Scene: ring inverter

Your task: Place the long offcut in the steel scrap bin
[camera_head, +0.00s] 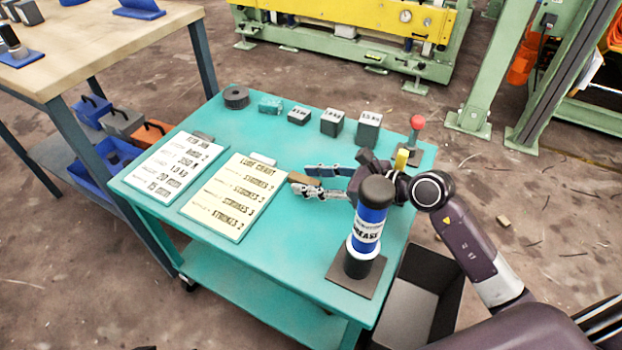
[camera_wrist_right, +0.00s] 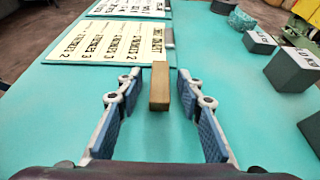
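The long offcut, a short brown wooden-looking bar (camera_head: 303,178), lies on the turquoise cart top beside the chart board. It also shows in the right wrist view (camera_wrist_right: 159,88), between the tips of my right gripper (camera_wrist_right: 158,78), with gaps on both sides. In the head view my right gripper (camera_head: 306,179) is low over the cart, open, pointing left at the bar. A dark open bin (camera_head: 405,310) stands on the floor at the cart's right side, partly hidden by my arm; I see no label on it. My left gripper is out of view.
A blue grease cylinder (camera_head: 369,225) stands upright near my right wrist. Several labelled dark weights (camera_head: 333,121) and a dark roll (camera_head: 236,97) line the cart's back. Two boards (camera_head: 237,195) lie at left. A red-knobbed lever (camera_head: 416,124) stands at the back right corner.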

